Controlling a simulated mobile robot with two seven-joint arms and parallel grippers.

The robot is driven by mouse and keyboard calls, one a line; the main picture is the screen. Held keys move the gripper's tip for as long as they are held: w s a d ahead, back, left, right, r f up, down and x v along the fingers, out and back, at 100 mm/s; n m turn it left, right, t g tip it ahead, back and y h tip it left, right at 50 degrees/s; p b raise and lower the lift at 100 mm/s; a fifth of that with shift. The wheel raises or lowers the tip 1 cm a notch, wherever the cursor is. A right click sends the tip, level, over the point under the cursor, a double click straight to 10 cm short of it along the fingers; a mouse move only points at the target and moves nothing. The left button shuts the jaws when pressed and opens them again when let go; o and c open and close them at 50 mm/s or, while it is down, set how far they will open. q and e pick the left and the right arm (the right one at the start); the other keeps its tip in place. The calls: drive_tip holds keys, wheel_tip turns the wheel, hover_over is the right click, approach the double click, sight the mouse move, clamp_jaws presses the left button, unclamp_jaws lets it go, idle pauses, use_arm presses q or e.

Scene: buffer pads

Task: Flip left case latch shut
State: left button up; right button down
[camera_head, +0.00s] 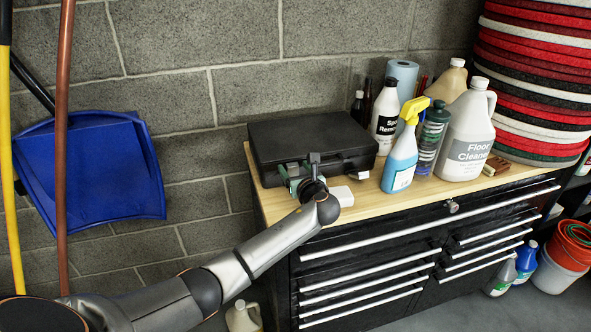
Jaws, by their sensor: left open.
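A black hard case (308,136) lies flat on the wooden top of the tool cabinet, its lid down. My left gripper (297,174) is open at the left part of the case's front face, with my arm reaching in from the lower left. The left case latch is hidden behind or too small beside the gripper, so I cannot tell its position or whether the fingers touch it. A small pale part (359,175) shows near the right end of the case's front. My right gripper is out of view.
A small white block (341,196) sits close to the gripper's right. A blue spray bottle (401,160), a Floor Cleaner jug (467,135) and other bottles stand right of the case. The wooden top (276,207) has a narrow clear front strip. A block wall stands behind.

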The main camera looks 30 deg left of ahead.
use_arm(q)
drive_tip(key=shift+d, duration=0.1)
drive_tip(key=v, duration=1.2)
drive_tip(key=shift+s+r, duration=0.15)
drive_tip(key=shift+s, duration=0.05)
